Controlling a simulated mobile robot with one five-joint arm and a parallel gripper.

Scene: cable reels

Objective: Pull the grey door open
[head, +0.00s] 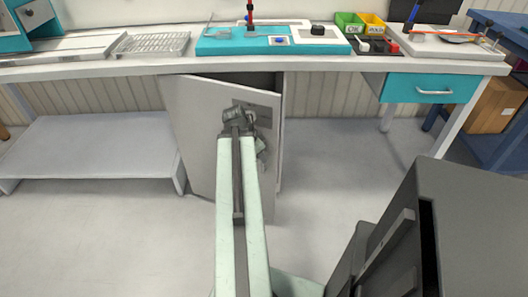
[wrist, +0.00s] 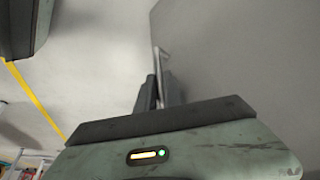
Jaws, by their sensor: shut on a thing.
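The grey door (head: 196,132) is on a cabinet under the workbench. It stands partly open, swung out toward me, and a dark gap shows along its top. My gripper (head: 250,118) is at the door's upper right part, shut on the door's handle. In the wrist view my gripper (wrist: 160,92) is closed around the thin metal handle (wrist: 161,62), beside the grey door face (wrist: 240,60). My arm covers the middle of the door in the head view.
The workbench (head: 330,66) runs above the door, with a teal drawer (head: 432,88) at right. A low grey shelf (head: 90,145) stands left of the door. A dark grey cabinet (head: 480,220) is close at the front right. Floor is clear between.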

